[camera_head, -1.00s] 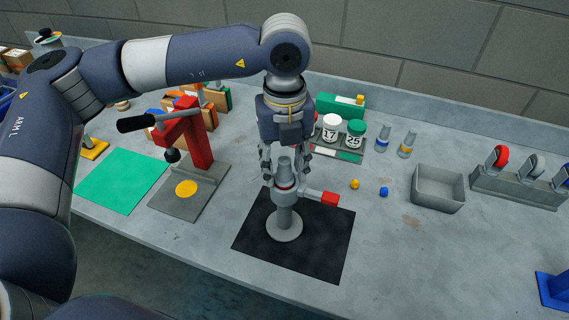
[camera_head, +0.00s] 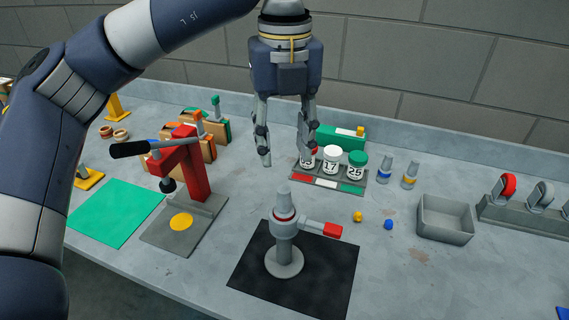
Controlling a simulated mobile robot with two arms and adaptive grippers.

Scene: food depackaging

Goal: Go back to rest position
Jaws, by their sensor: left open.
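My left gripper (camera_head: 285,150) hangs above the bench in the middle of the head view. Its fingers point down, spread apart, with nothing between them. Below it and apart from it, a grey upright fixture with a red-tipped side handle (camera_head: 284,240) stands on a black mat (camera_head: 328,272). My right gripper is not in view.
To the left are a red lever press (camera_head: 192,172) and a green mat (camera_head: 112,212). Behind the gripper, lidded jars (camera_head: 331,160) stand on a tray. To the right are a yellow and a blue small piece, an open grey bin (camera_head: 445,222) and a rack (camera_head: 520,212).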

